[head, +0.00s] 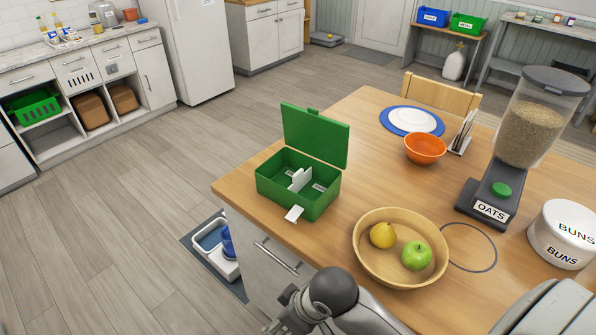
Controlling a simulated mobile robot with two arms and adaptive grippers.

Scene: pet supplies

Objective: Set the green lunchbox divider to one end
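The green lunchbox (266,190) stands on the near left part of the wooden table, with its green lid (316,136) raised at the back. A white divider (300,180) stands inside, near the middle of the box. Small pale labels lie on the box floor on either side of it. A white tab (293,214) sticks out at the front of the box. My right gripper (283,324) is at the bottom edge, in front of the table and apart from the box. Its fingers are not clear. My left gripper is not in view.
An orange bowl (425,148), blue and white plates (412,121), an oats dispenser (490,205) and a buns tin (563,236) stand farther right. Bare tabletop surrounds the lunchbox.

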